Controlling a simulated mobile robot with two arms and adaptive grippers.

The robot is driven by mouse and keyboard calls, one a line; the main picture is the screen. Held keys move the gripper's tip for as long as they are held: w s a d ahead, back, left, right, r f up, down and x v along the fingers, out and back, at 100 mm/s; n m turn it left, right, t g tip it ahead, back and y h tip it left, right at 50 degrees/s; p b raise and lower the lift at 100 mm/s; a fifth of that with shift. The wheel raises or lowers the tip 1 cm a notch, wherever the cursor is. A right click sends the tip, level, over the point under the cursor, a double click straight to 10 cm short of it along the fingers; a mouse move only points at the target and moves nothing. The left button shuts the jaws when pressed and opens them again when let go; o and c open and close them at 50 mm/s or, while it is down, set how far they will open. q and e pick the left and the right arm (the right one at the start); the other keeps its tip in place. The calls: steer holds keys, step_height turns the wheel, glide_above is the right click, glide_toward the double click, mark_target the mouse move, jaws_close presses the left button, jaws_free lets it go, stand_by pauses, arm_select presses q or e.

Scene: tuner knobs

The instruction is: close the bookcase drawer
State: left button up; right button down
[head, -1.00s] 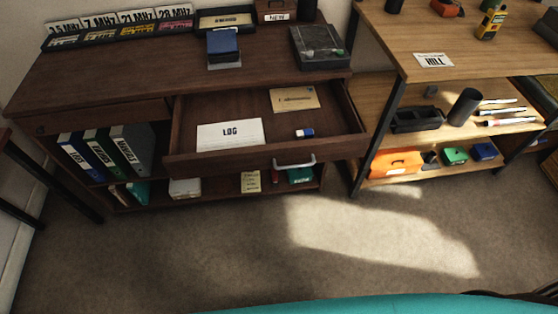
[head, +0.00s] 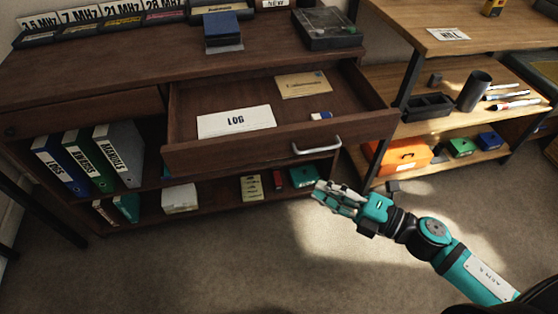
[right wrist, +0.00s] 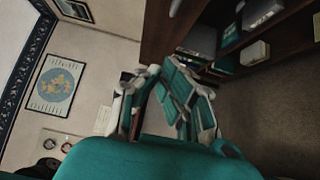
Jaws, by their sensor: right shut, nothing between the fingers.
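The dark wood bookcase (head: 90,82) has its drawer (head: 270,146) pulled open toward me. A silver bar handle (head: 317,147) is on the drawer front. Inside the drawer lie a white LOG sheet (head: 236,121), a tan envelope (head: 303,85) and a small blue and white block (head: 321,115). My right gripper (head: 338,198) is shut and empty, in front of and below the handle, apart from it. In the right wrist view its fingers (right wrist: 165,98) point up toward the dark wood. My left gripper is not in view.
Binders (head: 90,158) and small boxes fill the bookcase's lower shelves. A lighter wood shelf unit (head: 455,75) stands close on the right, with an orange case (head: 403,156). The carpet (head: 200,265) in front is clear.

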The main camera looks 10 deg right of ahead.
steer(key=p, duration=0.2)
glide_toward(266, 148)
steer(key=a, duration=0.4)
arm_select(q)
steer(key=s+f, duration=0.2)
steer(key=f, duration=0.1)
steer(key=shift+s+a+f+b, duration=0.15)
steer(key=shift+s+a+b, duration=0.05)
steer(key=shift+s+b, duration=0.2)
arm_select(e)
steer(key=w, duration=0.3)
steer(key=shift+w, duration=0.2)
steer(key=shift+w+d, duration=0.1)
